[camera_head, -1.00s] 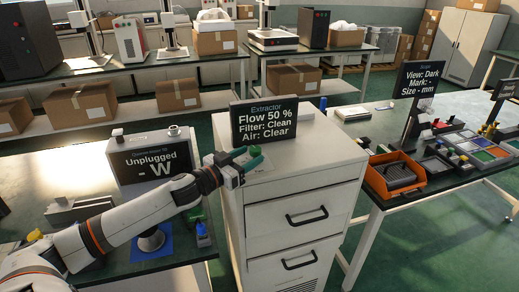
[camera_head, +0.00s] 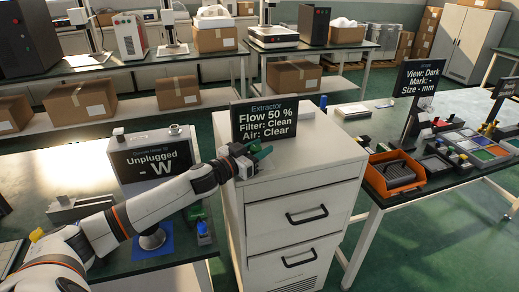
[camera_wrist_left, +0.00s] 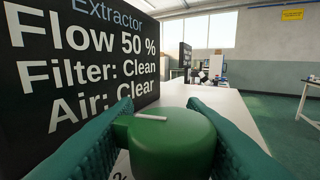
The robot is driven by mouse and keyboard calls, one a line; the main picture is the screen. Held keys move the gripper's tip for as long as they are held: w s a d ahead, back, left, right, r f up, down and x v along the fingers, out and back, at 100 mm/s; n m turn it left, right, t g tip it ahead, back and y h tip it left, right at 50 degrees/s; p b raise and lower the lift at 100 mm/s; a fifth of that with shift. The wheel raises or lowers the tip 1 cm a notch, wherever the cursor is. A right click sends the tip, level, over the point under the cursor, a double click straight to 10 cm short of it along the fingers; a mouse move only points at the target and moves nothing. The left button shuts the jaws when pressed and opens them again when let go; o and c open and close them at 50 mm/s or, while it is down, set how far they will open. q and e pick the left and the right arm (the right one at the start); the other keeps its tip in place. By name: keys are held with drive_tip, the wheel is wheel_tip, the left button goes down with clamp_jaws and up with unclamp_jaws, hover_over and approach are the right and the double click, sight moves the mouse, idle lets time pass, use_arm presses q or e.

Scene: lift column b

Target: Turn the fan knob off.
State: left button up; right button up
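The fan knob (camera_wrist_left: 170,140) is green and rounded with a pale line on top. In the left wrist view it fills the gap between the two teal fingers of my left gripper (camera_wrist_left: 160,125). The fingers lie along both sides of the knob; whether they press on it is unclear. In the head view my left gripper (camera_head: 258,157) is at the extractor cabinet top, in front of the black display (camera_head: 264,119), and partly hides the knob. The display reads Flow 50 %, Filter: Clean, Air: Clear. My right gripper is not in view.
The white cabinet (camera_head: 292,216) with drawers stands under the display. A meter box reading Unplugged (camera_head: 152,162) is on the left bench. An orange tray (camera_head: 395,174) is on the right table. The cabinet top right of the display is mostly clear.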

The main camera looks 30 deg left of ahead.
use_arm(q)
drive_tip(key=shift+d, duration=0.2)
drive_tip(key=shift+c, duration=0.8)
drive_tip(key=shift+f+n+y, duration=0.1)
drive_tip(key=shift+n+y, duration=0.2)
drive_tip(key=n+y, duration=0.1)
drive_tip(key=y, duration=0.1)
drive_tip(key=shift+n+y, duration=0.4)
drive_tip(key=n+y, duration=0.1)
drive_tip(key=y, duration=0.1)
drive_tip(key=n+y, duration=0.1)
drive_tip(key=y, duration=0.1)
drive_tip(key=shift+a+f+n, duration=0.1)
drive_tip(key=shift+a+n, duration=0.05)
drive_tip(key=shift+n, duration=0.15)
drive_tip(key=n+y+b, duration=0.1)
drive_tip(key=y, duration=0.1)
drive_tip(key=n+g+y+b, duration=0.1)
drive_tip(key=n+y+b, duration=0.1)
drive_tip(key=shift+s+a, duration=0.1)
drive_tip(key=shift+a, duration=0.1)
drive_tip(key=shift+s+a+r+n+g+y+b, duration=0.1)
drive_tip(key=shift+r+n+g+y+b, duration=0.05)
drive_tip(key=shift+n+g+y+b, duration=0.4)
drive_tip(key=shift+a+r+n+g+y+b, duration=0.1)
drive_tip(key=shift+n+g+y+b, duration=0.2)
drive_tip(key=shift+y, duration=0.45)
